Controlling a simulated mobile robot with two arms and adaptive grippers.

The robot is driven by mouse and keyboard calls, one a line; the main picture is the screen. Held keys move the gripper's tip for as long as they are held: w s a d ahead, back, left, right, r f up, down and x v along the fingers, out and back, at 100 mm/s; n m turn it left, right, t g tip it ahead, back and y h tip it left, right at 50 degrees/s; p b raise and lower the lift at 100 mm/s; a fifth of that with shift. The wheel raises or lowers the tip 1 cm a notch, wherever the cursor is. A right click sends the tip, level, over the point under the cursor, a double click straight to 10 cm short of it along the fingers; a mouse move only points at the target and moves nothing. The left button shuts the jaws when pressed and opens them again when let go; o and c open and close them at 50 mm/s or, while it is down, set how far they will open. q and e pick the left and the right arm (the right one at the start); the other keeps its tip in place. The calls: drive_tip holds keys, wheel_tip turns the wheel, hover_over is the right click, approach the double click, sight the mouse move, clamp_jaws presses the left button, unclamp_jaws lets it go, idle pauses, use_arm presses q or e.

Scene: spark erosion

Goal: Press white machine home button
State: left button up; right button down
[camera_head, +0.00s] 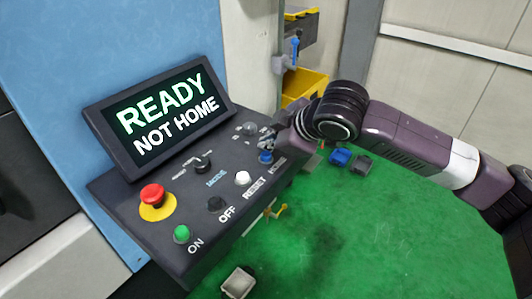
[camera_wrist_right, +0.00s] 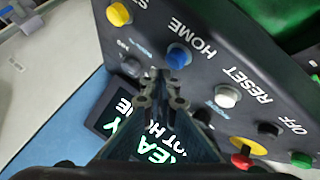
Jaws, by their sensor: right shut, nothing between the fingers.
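The dark control panel (camera_head: 222,200) has a blue button (camera_head: 265,157) near its right end, labelled HOME in the right wrist view, where the blue button (camera_wrist_right: 178,57) lies just beyond the fingertips. My right gripper (camera_head: 268,143) is shut and empty, just above and behind the blue button in the head view. It also shows in the right wrist view (camera_wrist_right: 161,78), pointing toward the panel. I cannot tell whether it touches the button. The screen (camera_head: 168,112) reads READY NOT HOME. My left gripper is not in view.
A white RESET button (camera_head: 242,178), a black OFF button (camera_head: 216,203), a green ON button (camera_head: 181,234) and a red emergency stop (camera_head: 153,195) share the panel. A yellow button (camera_wrist_right: 119,14) sits beyond HOME. The green surface (camera_head: 390,220) holds small blue and grey parts.

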sight(268, 155)
drive_tip(key=shift+f, duration=0.1)
idle(0.4)
drive_tip(key=shift+f, duration=0.25)
drive_tip(key=shift+f, duration=0.5)
idle(0.8)
drive_tip(key=shift+r+p, duration=0.1)
drive_tip(key=shift+p, duration=0.2)
drive_tip(key=shift+r+p, duration=0.75)
drive_tip(key=shift+p, duration=0.25)
wheel_tip(268, 155, up, 5)
drive_tip(key=p, duration=0.5)
drive_tip(key=shift+r, duration=0.1)
